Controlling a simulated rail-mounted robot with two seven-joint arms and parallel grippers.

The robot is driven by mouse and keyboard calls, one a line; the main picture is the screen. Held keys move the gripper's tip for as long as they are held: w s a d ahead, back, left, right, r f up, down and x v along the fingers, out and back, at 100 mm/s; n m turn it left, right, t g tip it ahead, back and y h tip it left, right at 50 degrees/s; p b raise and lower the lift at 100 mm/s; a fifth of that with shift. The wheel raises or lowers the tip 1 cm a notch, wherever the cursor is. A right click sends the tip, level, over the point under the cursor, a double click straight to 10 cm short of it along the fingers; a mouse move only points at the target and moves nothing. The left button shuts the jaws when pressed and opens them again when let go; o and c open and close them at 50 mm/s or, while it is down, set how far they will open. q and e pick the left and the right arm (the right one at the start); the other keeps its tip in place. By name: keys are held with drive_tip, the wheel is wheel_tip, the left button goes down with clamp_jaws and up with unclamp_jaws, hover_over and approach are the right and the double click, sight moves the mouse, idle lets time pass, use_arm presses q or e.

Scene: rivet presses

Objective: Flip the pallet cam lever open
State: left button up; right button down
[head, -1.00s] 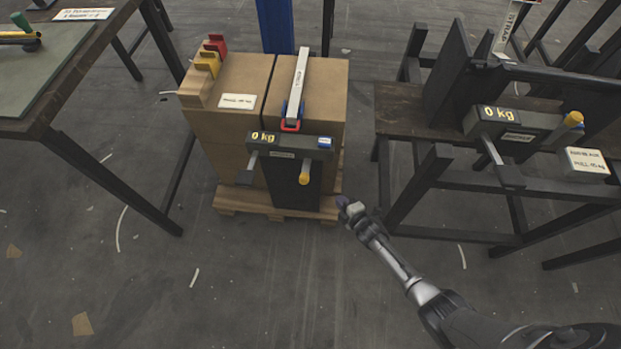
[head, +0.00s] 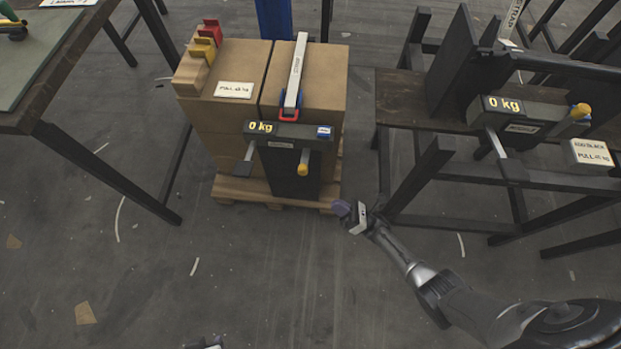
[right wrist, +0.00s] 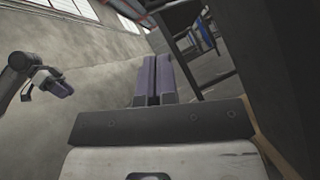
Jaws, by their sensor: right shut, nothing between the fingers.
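A dark tensioner unit (head: 290,134) with a "0 kg" display is on the front of the boxes on the pallet (head: 228,188). A dark-tipped lever (head: 243,168) hangs from its left end, and a yellow-tipped lever (head: 303,165) from its right. I cannot tell which is the cam lever. My right gripper (head: 343,209) is shut and empty, low to the right of the pallet and apart from both levers. Its purple fingers (right wrist: 152,78) meet in the right wrist view. My left gripper (right wrist: 58,86) shows at the left there; its opening is unclear.
A pale strap (head: 296,70) runs over the cardboard boxes (head: 235,62). A dark rack (head: 410,98) with a second "0 kg" unit (head: 525,118) stands to the right. A table (head: 40,85) is at the left. The floor before the pallet is clear.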

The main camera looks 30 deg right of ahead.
sight(305, 161)
idle(0.5)
drive_tip(key=d+r+x, duration=0.1)
drive_tip(key=r+x, duration=0.1)
drive_tip(key=x, duration=1.1)
drive_tip(key=shift+d+p, duration=0.3)
drive_tip(key=shift+d, duration=0.1)
drive_tip(key=shift+s, duration=0.1)
drive_tip(key=shift+r, duration=0.1)
